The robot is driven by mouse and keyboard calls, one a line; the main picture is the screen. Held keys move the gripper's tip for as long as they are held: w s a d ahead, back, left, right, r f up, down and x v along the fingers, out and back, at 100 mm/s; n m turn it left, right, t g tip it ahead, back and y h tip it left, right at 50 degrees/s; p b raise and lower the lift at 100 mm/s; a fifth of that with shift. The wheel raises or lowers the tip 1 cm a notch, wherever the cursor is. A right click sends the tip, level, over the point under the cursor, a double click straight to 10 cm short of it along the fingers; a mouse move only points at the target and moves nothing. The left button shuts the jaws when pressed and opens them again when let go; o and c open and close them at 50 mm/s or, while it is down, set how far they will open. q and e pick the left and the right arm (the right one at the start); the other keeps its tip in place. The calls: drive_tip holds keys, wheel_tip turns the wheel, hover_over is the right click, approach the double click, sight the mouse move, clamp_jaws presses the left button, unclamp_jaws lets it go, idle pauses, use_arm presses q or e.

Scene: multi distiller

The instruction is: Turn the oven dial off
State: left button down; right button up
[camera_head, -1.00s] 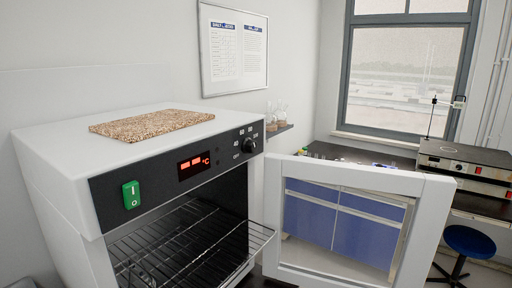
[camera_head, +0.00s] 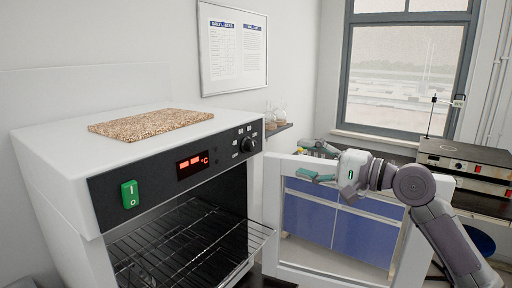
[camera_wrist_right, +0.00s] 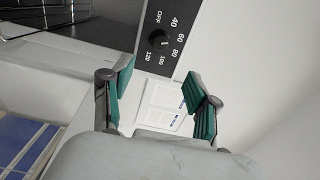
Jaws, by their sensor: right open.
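The oven (camera_head: 60,150) stands at the left with its door (camera_head: 428,215) swung open to the right. The black round dial (camera_head: 247,144) is on the right end of the oven's front panel. It also shows in the right wrist view (camera_wrist_right: 158,40), ringed by OFF and numbers from 40 to 120; its exact pointer setting is too small to read. My right gripper (camera_head: 304,162) is open and empty, to the right of the dial and apart from it. In the right wrist view its green fingers (camera_wrist_right: 160,78) are spread, with the dial beyond them. My left gripper is not in view.
A green power switch (camera_head: 130,194) and a lit red display (camera_head: 193,165) are on the panel. A wire rack (camera_head: 180,250) sticks out of the oven. A granular brown slab (camera_head: 152,124) lies on top. A small shelf with glassware (camera_head: 275,118) is behind.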

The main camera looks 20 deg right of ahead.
sight(254, 147)
drive_tip(key=p+x, duration=0.6)
drive_tip(key=x, duration=0.7)
drive_tip(key=shift+r, duration=0.15)
drive_tip(key=shift+w+a, duration=0.25)
drive_tip(key=shift+w, duration=0.1)
drive_tip(key=c, duration=1.1)
drive_tip(key=shift+c, duration=0.2)
